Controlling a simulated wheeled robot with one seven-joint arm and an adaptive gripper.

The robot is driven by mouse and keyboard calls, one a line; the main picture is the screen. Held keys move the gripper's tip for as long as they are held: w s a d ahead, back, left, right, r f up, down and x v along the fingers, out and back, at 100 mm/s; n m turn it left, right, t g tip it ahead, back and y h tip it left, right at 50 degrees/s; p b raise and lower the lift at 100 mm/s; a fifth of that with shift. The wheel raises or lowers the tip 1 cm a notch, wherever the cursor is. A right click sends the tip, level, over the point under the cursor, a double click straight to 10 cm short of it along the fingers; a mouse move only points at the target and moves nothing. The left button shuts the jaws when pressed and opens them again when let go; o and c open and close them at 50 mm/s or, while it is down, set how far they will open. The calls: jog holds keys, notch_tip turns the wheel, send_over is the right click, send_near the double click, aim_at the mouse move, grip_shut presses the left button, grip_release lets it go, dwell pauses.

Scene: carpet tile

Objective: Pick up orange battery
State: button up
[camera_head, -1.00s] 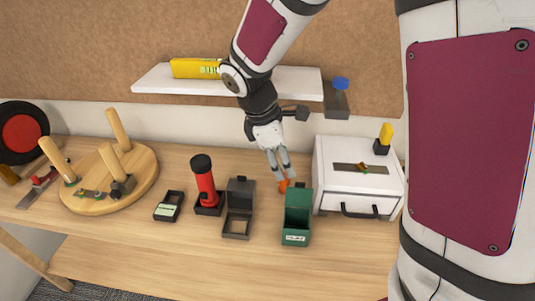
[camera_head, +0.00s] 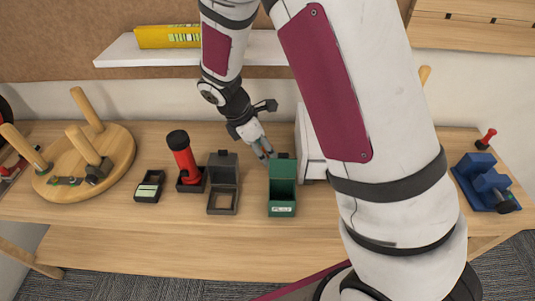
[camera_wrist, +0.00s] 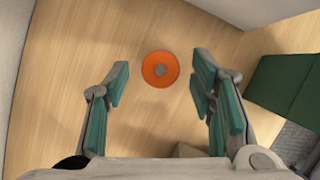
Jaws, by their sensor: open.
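The orange battery (camera_wrist: 160,69) shows end-on in the wrist view as an orange disc with a grey centre, on the wooden tabletop. It is ahead of my gripper (camera_wrist: 158,84), between the lines of its two fingers. The fingers, with teal pads, are spread apart with nothing between them that they touch. In the head view my gripper (camera_head: 266,152) points down behind the open green box (camera_head: 282,192). The battery is hidden there behind the box and fingers.
The green box stands close by and also shows at the right of the wrist view (camera_wrist: 285,88). A white cabinet (camera_head: 310,150) is just right of my gripper. A dark open box (camera_head: 222,185) and a red flashlight (camera_head: 183,157) stand left. The front table strip is clear.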

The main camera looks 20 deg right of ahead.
jog(key=shift+d+f, duration=0.25)
jog(key=shift+f, duration=0.45)
grip_shut()
jog(key=shift+r, duration=0.15)
